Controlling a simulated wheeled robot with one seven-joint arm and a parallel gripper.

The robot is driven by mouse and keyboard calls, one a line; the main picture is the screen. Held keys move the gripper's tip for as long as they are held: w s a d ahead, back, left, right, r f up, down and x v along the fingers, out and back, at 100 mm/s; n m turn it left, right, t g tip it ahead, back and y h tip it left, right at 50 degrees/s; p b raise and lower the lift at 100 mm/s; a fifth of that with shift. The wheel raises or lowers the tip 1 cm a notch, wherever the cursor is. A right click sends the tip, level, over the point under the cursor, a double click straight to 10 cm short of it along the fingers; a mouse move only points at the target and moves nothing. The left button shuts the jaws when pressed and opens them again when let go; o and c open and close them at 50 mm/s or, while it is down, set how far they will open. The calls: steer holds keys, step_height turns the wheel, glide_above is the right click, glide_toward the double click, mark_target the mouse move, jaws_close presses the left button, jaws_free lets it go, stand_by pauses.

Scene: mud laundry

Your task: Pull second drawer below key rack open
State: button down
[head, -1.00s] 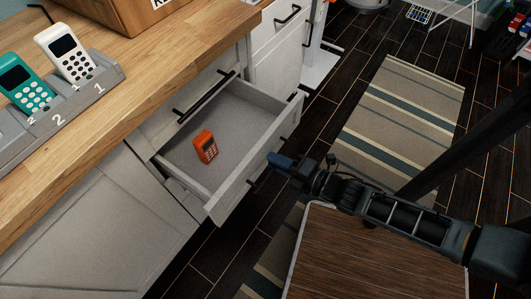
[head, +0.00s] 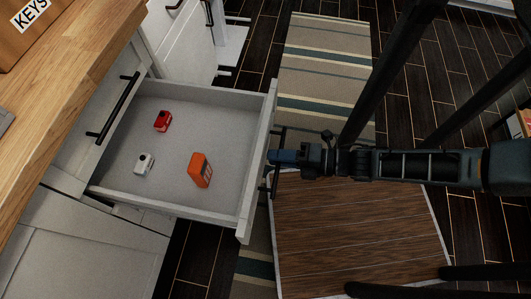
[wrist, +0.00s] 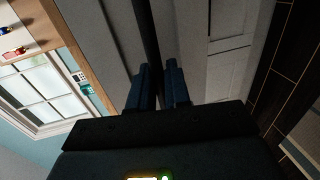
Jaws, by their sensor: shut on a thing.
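The open drawer (head: 200,212) is light grey and sits under a closed drawer front (head: 72,160) with a black bar handle (head: 120,108). It is pulled well out. Inside lie an orange handset (head: 199,170), a small red item (head: 163,121) and a small white item (head: 144,163). My gripper (head: 274,157) is at the outer face of the drawer, shut on its black handle (head: 275,183). In the wrist view, my gripper's fingers (wrist: 158,88) sit on both sides of the dark handle bar (wrist: 147,30). The box marked KEYS (head: 45,28) is on the counter, partly out of frame.
The wooden counter (head: 70,70) runs along the left. A striped rug (head: 325,60) lies on the dark floor beyond the drawer. A brown wood-topped surface (head: 350,235) is below my arm. Dark bars cross the upper right.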

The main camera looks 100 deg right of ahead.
steer(key=shift+s+a, duration=0.2)
steer(key=shift+s, duration=0.45)
steer(key=c, duration=1.3)
jaws_free()
steer(key=v, duration=0.7)
steer(key=shift+s+b, duration=0.35)
steer(key=shift+b, duration=0.05)
steer(key=shift+a+r, duration=0.1)
